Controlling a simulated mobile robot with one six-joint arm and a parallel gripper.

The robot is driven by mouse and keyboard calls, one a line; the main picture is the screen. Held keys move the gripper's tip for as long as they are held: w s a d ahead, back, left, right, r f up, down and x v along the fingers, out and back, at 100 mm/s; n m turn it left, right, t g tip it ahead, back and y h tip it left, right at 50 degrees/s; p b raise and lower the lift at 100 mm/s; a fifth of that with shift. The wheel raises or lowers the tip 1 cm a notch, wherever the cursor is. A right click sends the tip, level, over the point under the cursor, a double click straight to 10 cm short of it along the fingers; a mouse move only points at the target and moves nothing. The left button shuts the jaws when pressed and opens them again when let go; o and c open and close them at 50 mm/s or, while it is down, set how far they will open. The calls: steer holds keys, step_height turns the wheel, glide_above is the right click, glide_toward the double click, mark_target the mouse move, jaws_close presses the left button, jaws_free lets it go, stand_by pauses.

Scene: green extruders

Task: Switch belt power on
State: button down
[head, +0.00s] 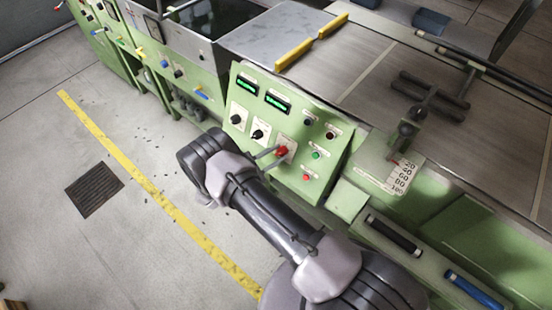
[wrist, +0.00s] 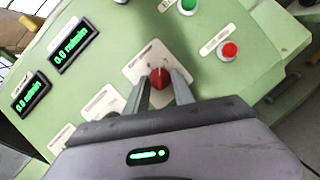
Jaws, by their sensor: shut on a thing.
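A red rotary knob (head: 282,151) sits on a white plate on the sloped green control panel (head: 318,187). In the wrist view the red knob (wrist: 159,78) is between the two fingers of my gripper (wrist: 160,82), which is shut on it. In the head view my gripper (head: 272,157) reaches the panel from the lower left. The knob's label is too small to read. Two displays (wrist: 74,46) are lit green, and the readable one shows 0.0.
Two black knobs (head: 258,134) sit left of the red one. A green button (head: 315,155) and a red button (wrist: 229,50) are close by on the right. A lever with a scale (head: 402,172) stands further right. Open floor lies left of the yellow line (head: 150,185).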

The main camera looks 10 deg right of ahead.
steer(key=shift+w+m+g+b, duration=0.1)
steer(key=shift+m+g+b, duration=0.65)
steer(key=shift+m, duration=1.55)
steer(key=c, duration=1.1)
jaws_free()
steer(key=shift+r, duration=0.1)
steer(key=p+v, duration=0.1)
steer(key=v, duration=0.4)
steer(key=p+v, duration=0.1)
steer(key=v, duration=0.5)
steer(key=p+v, duration=0.1)
steer(key=v, duration=0.5)
steer(key=shift+w+a+r, duration=0.1)
steer(key=shift+a+r, duration=0.15)
steer(key=shift+r, duration=0.05)
steer(key=shift+r+g, duration=0.1)
steer(key=shift+g, duration=0.15)
